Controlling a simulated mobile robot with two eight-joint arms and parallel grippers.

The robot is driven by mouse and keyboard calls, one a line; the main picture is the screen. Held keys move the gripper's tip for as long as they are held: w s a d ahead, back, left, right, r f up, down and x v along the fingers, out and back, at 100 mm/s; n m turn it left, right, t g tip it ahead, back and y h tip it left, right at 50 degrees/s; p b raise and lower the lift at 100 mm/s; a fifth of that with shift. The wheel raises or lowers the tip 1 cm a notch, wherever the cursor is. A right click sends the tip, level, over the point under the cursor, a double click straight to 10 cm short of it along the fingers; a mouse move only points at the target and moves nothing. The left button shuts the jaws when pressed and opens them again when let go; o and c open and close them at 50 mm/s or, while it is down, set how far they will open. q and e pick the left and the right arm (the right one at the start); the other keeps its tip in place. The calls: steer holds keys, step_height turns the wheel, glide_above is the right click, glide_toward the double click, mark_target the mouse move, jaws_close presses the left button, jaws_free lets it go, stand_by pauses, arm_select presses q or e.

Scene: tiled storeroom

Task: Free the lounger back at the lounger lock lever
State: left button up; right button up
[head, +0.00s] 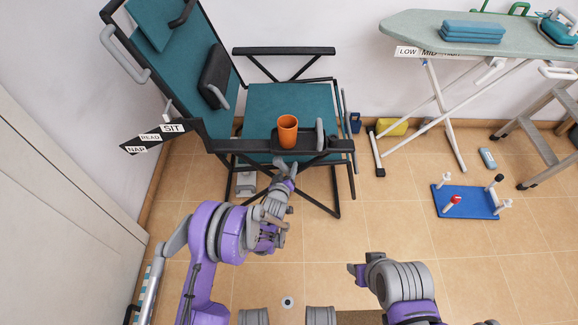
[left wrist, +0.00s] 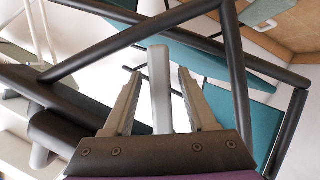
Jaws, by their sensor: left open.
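The teal lounger (head: 290,108) with its dark frame stands at the upper left, its back (head: 168,60) leaning to the left. A SIT, READ, NAP scale (head: 150,140) is at its side. My left gripper (head: 284,170) is at the near side of the lounger, just below the armrest. In the left wrist view, its fingers (left wrist: 160,76) are open, one on each side of a pale grey lever (left wrist: 160,100). Whether they touch it is unclear. This looks like the lock lever; in the head view I cannot pick it out clearly. My right gripper (head: 357,271) is low, away from the lounger.
An orange cup (head: 288,131) stands on the armrest tray (head: 307,142), beside a grey upright handle (head: 319,134). Dark frame bars (left wrist: 236,80) run close around the left gripper. An ironing board (head: 440,30) and a blue pegged board (head: 466,203) are to the right.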

arm_select(q)
steer(key=p+v, duration=0.1)
steer(key=v, duration=0.7)
steer(key=shift+s+r, duration=0.15)
steer(key=shift+s, duration=0.05)
arm_select(e)
steer(key=shift+r, duration=0.75)
arm_select(q)
steer(key=s+a+r+m+g+y, duration=0.1)
steer(key=s+a+r+g, duration=0.1)
steer(key=s+a+r, duration=0.5)
steer(key=s+a+r+m+g+y, duration=0.1)
steer(key=s+a+r+g+y, duration=0.15)
steer(key=a+r, duration=0.45)
steer(key=s+a+r+m+g, duration=0.1)
steer(key=s+a+r+g, duration=0.1)
steer(key=s, duration=1)
steer(key=s+a+r+m+g, duration=0.1)
steer(key=s+a+r+g, duration=0.15)
steer(key=s, duration=1.05)
step_height(320, 180, up, 21)
steer(key=w+p, duration=0.2)
steer(key=p, duration=1.6)
steer(key=shift+d+t, duration=0.3)
steer(key=shift+d, duration=0.05)
arm_select(e)
step_height(320, 180, up, 21)
steer(key=w+t, duration=0.1)
steer(key=shift+w+f, duration=0.15)
steer(key=shift+w, duration=0.2)
